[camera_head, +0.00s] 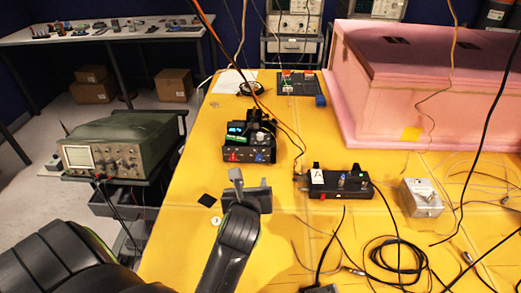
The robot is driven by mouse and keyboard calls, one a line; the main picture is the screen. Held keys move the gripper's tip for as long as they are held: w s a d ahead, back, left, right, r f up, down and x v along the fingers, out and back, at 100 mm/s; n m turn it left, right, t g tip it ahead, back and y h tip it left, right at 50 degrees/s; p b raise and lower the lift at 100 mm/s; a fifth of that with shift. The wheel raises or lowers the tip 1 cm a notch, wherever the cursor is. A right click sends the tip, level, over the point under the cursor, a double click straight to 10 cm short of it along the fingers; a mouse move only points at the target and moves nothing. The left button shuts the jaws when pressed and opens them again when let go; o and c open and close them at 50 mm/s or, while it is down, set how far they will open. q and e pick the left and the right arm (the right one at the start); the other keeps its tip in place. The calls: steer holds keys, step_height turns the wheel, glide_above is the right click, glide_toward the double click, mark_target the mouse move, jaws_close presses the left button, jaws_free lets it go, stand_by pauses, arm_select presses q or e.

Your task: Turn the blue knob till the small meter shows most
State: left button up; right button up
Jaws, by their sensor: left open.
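A black box (250,150) stands on the yellow table, with a red knob (233,156) and a blue knob (259,157) on its front. A lit blue-green display (236,128) sits on top of it; I cannot tell whether this is the small meter, and its reading is too small to make out. My left gripper (248,187) is open and empty, in front of the box and apart from the knobs. My right gripper is not in view.
A second black box (335,184) labelled A and a silver box (420,198) stand to the right. Cables (395,258) lie at the front right, and wires hang across the view. A pink foam block (420,85) fills the back right. A green oscilloscope (120,143) stands left.

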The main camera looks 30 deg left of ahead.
arm_select(q)
glide_toward(259, 159)
steer(key=shift+p+x, duration=0.45)
steer(key=shift+x, duration=0.75)
steer(key=x, duration=0.4)
steer(key=shift+w+f, duration=0.15)
steer(key=shift+w+a+f, duration=0.1)
steer(key=shift+w+a, duration=0.05)
steer(key=shift+w, duration=0.1)
steer(key=shift+w+a+f, duration=0.15)
steer(key=shift+w, duration=0.15)
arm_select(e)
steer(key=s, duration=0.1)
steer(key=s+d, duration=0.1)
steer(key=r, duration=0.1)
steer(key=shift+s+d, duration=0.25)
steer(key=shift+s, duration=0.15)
